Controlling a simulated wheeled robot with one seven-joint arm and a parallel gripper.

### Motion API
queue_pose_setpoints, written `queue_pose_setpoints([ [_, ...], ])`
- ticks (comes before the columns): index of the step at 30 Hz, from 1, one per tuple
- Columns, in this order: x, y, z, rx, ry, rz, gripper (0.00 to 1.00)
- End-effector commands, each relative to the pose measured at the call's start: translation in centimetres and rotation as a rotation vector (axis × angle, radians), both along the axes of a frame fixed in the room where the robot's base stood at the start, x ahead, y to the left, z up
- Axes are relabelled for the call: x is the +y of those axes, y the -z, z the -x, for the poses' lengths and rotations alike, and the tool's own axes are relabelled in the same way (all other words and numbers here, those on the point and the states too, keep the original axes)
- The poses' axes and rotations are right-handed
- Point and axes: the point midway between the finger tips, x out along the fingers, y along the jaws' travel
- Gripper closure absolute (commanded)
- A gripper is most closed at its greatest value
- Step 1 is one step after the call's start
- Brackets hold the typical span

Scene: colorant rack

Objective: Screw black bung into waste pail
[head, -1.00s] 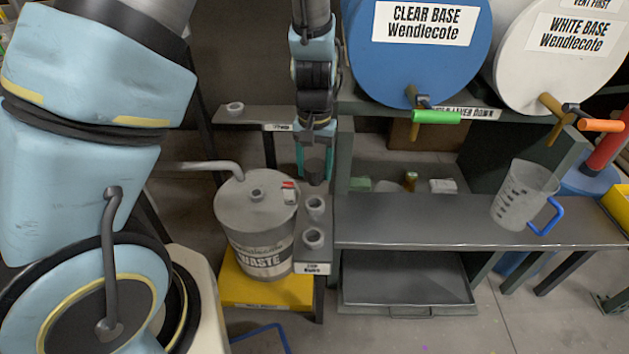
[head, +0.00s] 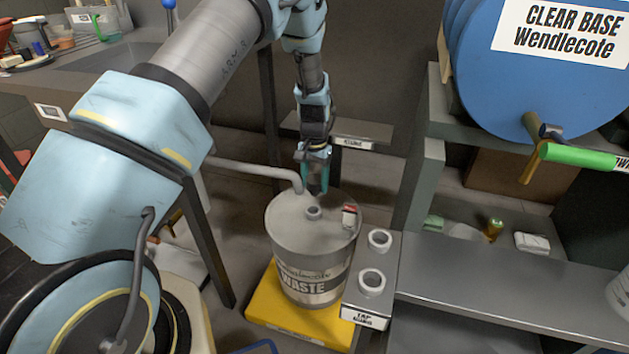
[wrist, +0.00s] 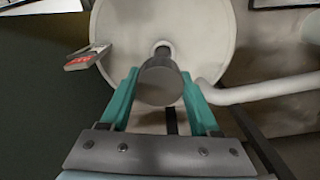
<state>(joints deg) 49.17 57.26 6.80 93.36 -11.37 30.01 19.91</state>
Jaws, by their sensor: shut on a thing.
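The waste pail (head: 313,250) is a grey drum with a WASTE label, standing upright. Its bung hole (head: 313,212) is a small raised ring in the lid, and it also shows in the wrist view (wrist: 163,48). My gripper (head: 317,182) is above the back part of the lid. In the wrist view my gripper (wrist: 160,90) has its teal fingers shut on the dark round bung (wrist: 160,82). The bung looks apart from the hole, just short of it in the wrist view; its height above the lid is hard to tell.
A grey pipe (head: 255,172) bends down to the lid's left side. A small red-and-white tag box (head: 350,215) sits on the lid's right. The pail stands on a yellow base (head: 290,318). A small shelf with two grey rings (head: 372,283) is to its right.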

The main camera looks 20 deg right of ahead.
Motion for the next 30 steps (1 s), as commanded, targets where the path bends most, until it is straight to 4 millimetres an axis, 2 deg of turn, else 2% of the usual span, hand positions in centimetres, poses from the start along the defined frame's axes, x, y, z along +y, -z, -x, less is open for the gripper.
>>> queue_pose_setpoints([
  [16,-0.1,0.3,-0.1,0.002,0.005,0.001,0.92],
  [23,-0.1,1.7,-0.1,0.002,0.005,0.000,0.92],
  [30,-0.1,3.9,-0.2,0.001,0.005,0.000,0.92],
])
